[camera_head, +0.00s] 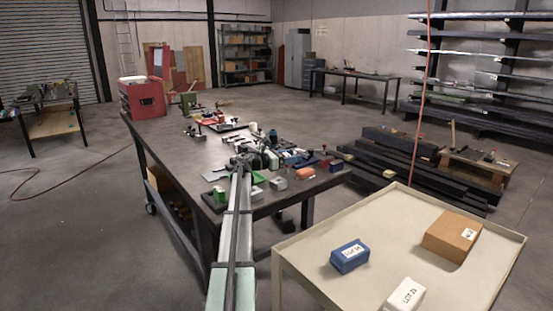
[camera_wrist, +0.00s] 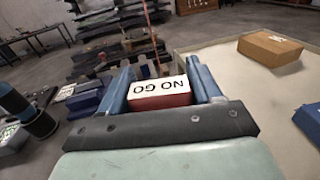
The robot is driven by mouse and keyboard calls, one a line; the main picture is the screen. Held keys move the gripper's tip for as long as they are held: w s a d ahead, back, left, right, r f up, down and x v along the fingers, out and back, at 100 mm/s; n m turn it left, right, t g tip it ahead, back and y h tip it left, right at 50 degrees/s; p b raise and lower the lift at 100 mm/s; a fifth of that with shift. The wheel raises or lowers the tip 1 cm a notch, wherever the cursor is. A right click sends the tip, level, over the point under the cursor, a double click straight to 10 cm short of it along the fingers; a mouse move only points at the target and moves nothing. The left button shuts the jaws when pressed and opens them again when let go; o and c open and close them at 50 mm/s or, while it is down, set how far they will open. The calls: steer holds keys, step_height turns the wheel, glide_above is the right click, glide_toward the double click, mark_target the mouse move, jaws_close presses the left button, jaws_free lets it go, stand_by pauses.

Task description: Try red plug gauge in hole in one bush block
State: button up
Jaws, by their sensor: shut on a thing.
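In the wrist view, my gripper (camera_wrist: 160,80) is shut on a red block-shaped piece (camera_wrist: 162,101) with a white top label reading "NO GO". This looks like the red plug gauge; its far end is hidden. In the head view, my arm reaches over the dark workbench (camera_head: 170,146), and the gripper is small among the clutter, so the gauge is not clear there.
Several small parts crowd the bench around my gripper. A green piece (camera_head: 221,195) lies left of my arm. A red toolbox (camera_head: 142,97) stands at the far left end. A beige cart (camera_head: 340,278) at right carries a blue box (camera_head: 350,257), a white box (camera_head: 405,296) and a cardboard box (camera_head: 452,237).

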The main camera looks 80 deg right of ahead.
steer(key=w+d+n+t+h, duration=0.3)
steer(key=w+d+h, duration=0.1)
steer(key=shift+d+r, duration=0.15)
steer(key=shift+d, duration=0.25)
steer(key=shift+w, duration=0.1)
steer(key=shift+f, duration=2.4)
steer(key=shift+f, duration=0.55)
steer(key=shift+r, duration=0.85)
steer(key=shift+f, duration=0.8)
steer(key=shift+r, duration=0.85)
